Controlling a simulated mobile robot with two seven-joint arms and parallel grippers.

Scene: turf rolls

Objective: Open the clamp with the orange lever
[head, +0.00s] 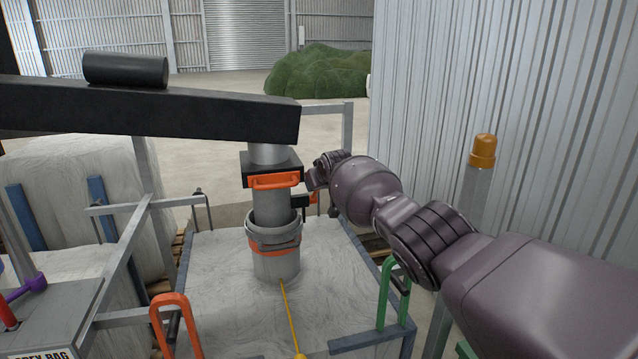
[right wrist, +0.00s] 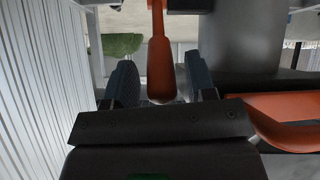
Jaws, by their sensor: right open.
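A grey spout pipe (head: 273,208) hangs from a black beam. A dark collar (head: 258,168) with a wide orange handle (head: 274,181) sits around it. An orange lever (head: 314,197) shows at the pipe's right side, mostly hidden by my right gripper (head: 318,182). In the right wrist view the orange lever (right wrist: 161,68) lies between the two fingers of my open right gripper (right wrist: 162,82), with visible space on both sides. The wide orange handle (right wrist: 285,122) shows at the right there. Whether the clamp is open is unclear. My left gripper is not in view.
A black beam (head: 200,112) crosses above the pipe. A pale bulk bag (head: 215,265) stands below inside a grey frame with an orange loop (head: 172,305) and a green loop (head: 386,290). A corrugated wall (head: 520,80) stands at the right. A yellow rod (head: 289,310) is in front.

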